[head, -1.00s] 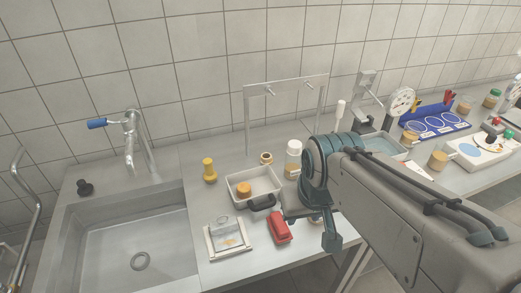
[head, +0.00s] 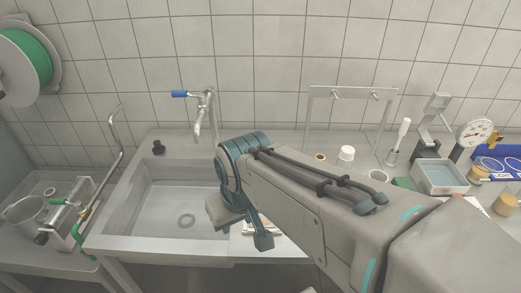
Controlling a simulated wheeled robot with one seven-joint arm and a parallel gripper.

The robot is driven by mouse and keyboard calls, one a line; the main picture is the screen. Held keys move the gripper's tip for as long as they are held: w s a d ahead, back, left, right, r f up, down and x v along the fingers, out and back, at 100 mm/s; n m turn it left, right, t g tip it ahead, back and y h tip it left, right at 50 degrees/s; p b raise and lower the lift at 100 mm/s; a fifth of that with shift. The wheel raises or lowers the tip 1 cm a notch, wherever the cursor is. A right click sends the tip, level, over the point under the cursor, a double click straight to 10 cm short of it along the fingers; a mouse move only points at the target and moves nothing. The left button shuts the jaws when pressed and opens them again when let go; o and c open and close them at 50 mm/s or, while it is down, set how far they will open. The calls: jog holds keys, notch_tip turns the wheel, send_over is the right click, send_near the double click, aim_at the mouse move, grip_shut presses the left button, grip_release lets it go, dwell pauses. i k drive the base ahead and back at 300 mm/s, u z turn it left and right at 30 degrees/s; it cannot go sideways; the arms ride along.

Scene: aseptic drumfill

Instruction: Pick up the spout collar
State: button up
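I cannot tell for certain which thing is the spout collar. A small tan ring-like piece (head: 320,157) stands on the counter behind my arm, left of a white-capped container (head: 346,154). My gripper (head: 240,228) hangs over the sink's right edge, pointing down. Its fingertips are partly hidden by my own wrist, and nothing shows clearly held in it. My arm hides the counter just right of the sink, including the tray seen earlier.
The sink (head: 165,200) has a tap (head: 203,115) with a blue handle behind it. A black knob-like piece (head: 158,147) stands on its back rim. A metal frame (head: 350,90) rises at the back. A blue-liquid basin (head: 440,176) stands right. A green hose reel (head: 25,58) hangs left.

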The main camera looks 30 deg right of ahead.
aim_at(321, 157)
jog(key=u, duration=0.85)
jog(key=k, duration=0.65)
jog(key=z, duration=1.3)
jog(key=i, duration=0.5)
